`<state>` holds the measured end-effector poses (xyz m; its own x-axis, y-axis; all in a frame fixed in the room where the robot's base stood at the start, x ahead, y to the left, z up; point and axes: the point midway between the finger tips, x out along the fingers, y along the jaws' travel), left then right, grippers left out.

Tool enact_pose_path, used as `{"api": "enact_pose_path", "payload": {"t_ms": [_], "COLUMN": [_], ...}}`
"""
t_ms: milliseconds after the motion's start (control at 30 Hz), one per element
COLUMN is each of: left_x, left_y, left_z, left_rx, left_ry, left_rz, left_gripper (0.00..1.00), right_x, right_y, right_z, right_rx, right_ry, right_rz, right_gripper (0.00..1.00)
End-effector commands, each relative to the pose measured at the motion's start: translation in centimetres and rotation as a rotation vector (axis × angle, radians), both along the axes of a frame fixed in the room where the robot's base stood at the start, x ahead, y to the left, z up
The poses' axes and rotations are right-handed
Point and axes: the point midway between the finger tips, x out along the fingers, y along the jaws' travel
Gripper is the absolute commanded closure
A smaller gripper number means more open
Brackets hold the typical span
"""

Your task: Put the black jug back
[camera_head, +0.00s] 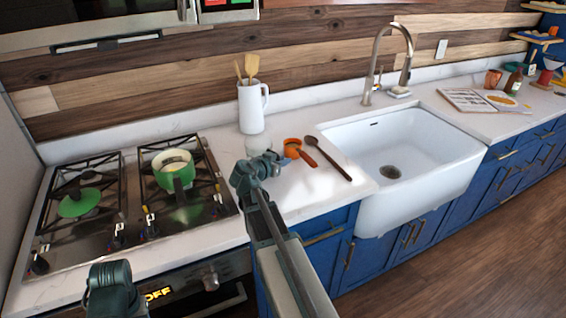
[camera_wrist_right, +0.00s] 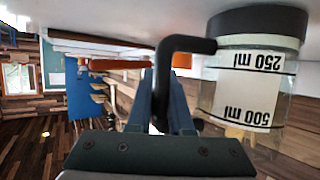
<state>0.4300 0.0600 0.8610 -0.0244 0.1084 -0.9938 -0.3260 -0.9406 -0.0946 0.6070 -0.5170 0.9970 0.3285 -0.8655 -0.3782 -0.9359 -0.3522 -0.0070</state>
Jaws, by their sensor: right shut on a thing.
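The black jug is a clear measuring jug (camera_wrist_right: 250,90) with a black handle and a black band, marked 250 ml and 500 ml. It fills the right of the right wrist view, which is upside down. My right gripper (camera_wrist_right: 170,105) is shut on the black handle. In the head view my right gripper (camera_head: 265,162) is over the counter between stove and sink, and it hides most of the jug. The jug's black end is close to the pale counter; I cannot tell whether it touches. A dark part of my left arm shows at the bottom left; its fingers cannot be made out.
A white pitcher (camera_head: 251,108) with wooden utensils stands behind my right gripper. An orange ladle (camera_head: 293,148) and a dark spoon (camera_head: 330,160) lie to its right, before the sink (camera_head: 443,180). A green pot (camera_head: 174,178) sits on the stove (camera_head: 125,232) at left.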

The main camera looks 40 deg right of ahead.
Motion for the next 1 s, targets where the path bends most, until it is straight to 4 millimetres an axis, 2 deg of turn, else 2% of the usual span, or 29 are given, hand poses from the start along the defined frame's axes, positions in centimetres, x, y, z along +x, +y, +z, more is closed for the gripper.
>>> {"api": "enact_pose_path", "payload": {"t_ms": [100,133,267,667,1000], "left_x": [0.0,0.0,0.0,0.0,0.0], "left_y": [0.0,0.0,0.0,0.0,0.0], "left_z": [-0.4,-0.3,-0.3,0.4,3.0], "left_rx": [0.000,0.000,0.000,0.000,0.000], "left_ry": [0.000,0.000,0.000,0.000,0.000], "left_rz": [0.000,0.000,0.000,0.000,0.000], "left_gripper": [0.50,0.50,0.50,0.50,0.50], "right_x": [0.0,0.0,0.0,-0.1,-2.4], "right_y": [0.0,0.0,0.0,0.3,6.1], "right_z": [-0.4,-0.3,-0.3,0.4,3.0], "right_rx": [-0.001,0.000,0.000,0.000,0.000], "right_ry": [0.000,0.000,0.000,0.000,0.000], "right_rz": [0.000,0.000,0.000,0.001,0.004], "right_gripper": [1.00,0.76,0.52,0.51,0.51]}}
